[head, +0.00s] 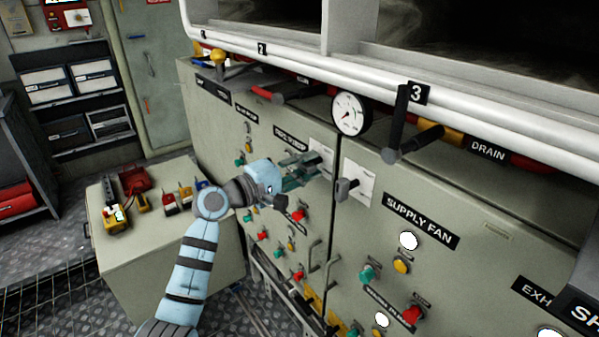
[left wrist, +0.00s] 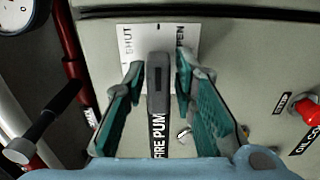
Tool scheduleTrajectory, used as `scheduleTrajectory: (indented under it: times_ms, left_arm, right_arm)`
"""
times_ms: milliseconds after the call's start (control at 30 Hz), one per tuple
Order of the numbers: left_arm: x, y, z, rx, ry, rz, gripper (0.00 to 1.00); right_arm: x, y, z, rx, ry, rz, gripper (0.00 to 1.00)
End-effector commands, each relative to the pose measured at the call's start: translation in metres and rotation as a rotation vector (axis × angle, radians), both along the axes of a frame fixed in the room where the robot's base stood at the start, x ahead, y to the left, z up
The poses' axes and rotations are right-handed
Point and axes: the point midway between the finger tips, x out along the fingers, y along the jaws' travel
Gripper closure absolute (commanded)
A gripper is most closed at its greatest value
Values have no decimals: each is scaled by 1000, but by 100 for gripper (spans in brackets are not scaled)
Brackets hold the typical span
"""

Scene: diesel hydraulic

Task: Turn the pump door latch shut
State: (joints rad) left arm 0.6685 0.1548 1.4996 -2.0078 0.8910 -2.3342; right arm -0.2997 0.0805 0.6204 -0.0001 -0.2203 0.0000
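The pump door latch (left wrist: 158,88) is a dark grey bar handle in front of a white plate (left wrist: 128,50) marked SHUT on the left and OPEN on the right in the left wrist view. A black FIRE PUMP label (left wrist: 158,140) shows just below it. My left gripper (left wrist: 160,72) is open, with one teal finger on each side of the latch and a small visible gap on both sides. In the head view, my left gripper (head: 308,166) is at the latch's plate (head: 322,152), and its fingers partly hide the latch. My right gripper is in neither view.
A similar latch (head: 346,188) sits on the SUPPLY FAN door just right. A gauge (head: 349,115), white pipes and a black lever (head: 400,122) are above. Coloured knobs and buttons (head: 299,215) lie below. A bench (head: 150,245) with small devices stands left.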

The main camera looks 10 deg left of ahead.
Motion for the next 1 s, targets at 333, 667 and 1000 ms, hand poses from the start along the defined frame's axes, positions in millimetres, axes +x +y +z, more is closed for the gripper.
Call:
scheduleTrajectory:
  times_ms: [333,667,1000]
  left_arm:
    - [0,0,1,-2,1,0,100]
    - [0,0,1,-323,267,1,100]
    - [0,0,1,-1186,984,2,100]
  right_arm:
    - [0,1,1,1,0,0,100]
    - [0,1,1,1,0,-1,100]
    - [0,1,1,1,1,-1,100]
